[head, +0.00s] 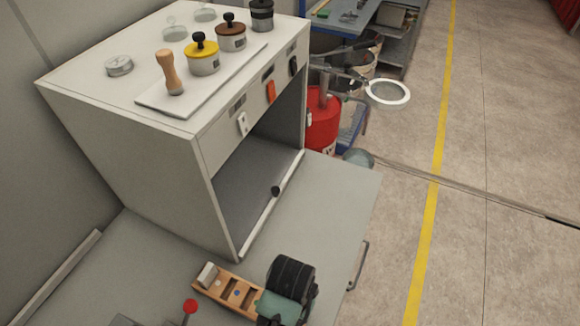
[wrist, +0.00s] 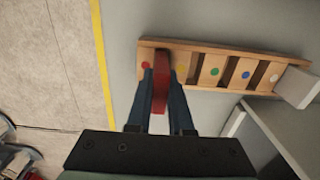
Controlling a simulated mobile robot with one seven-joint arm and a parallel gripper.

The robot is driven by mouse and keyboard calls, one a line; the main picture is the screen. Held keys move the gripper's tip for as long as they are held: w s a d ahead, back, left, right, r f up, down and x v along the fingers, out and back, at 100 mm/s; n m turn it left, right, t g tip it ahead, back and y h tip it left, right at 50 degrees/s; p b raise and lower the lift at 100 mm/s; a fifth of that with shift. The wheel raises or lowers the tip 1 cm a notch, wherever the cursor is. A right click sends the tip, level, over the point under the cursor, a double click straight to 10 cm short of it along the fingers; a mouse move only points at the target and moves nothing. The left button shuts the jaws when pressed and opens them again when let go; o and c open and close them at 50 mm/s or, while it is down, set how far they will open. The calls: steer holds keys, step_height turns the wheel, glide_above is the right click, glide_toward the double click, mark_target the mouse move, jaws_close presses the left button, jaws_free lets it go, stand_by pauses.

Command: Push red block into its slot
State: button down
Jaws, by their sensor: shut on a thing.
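A wooden rack (wrist: 212,84) with dark slots and coloured dots lies on the grey bench; it also shows in the head view (head: 211,288). In the wrist view my gripper (wrist: 161,78) is shut on a thin red block (wrist: 160,94). The block stands between the red dot (wrist: 146,65) and the yellow dot (wrist: 181,68), with its far end over the rack. I cannot tell how deep it sits in the slot. In the head view my arm hides the rack's right end and the red block. A white block (wrist: 298,87) is at the rack's opposite end.
A grey cabinet (head: 140,150) with an open front stands behind the rack. Pots and a wooden-handled tool (head: 170,72) are on its top. A red knob (head: 190,306) rises in front of the rack. The bench (head: 325,205) is clear right of the cabinet.

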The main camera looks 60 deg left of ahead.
steer(key=shift+f, duration=1.25)
steer(key=shift+f, duration=0.2)
steer(key=c, duration=0.8)
jaws_free()
steer(key=shift+r, duration=0.15)
step_height(320, 180, up, 12)
steer(key=shift+r+p, duration=0.1)
steer(key=shift+p, duration=0.8)
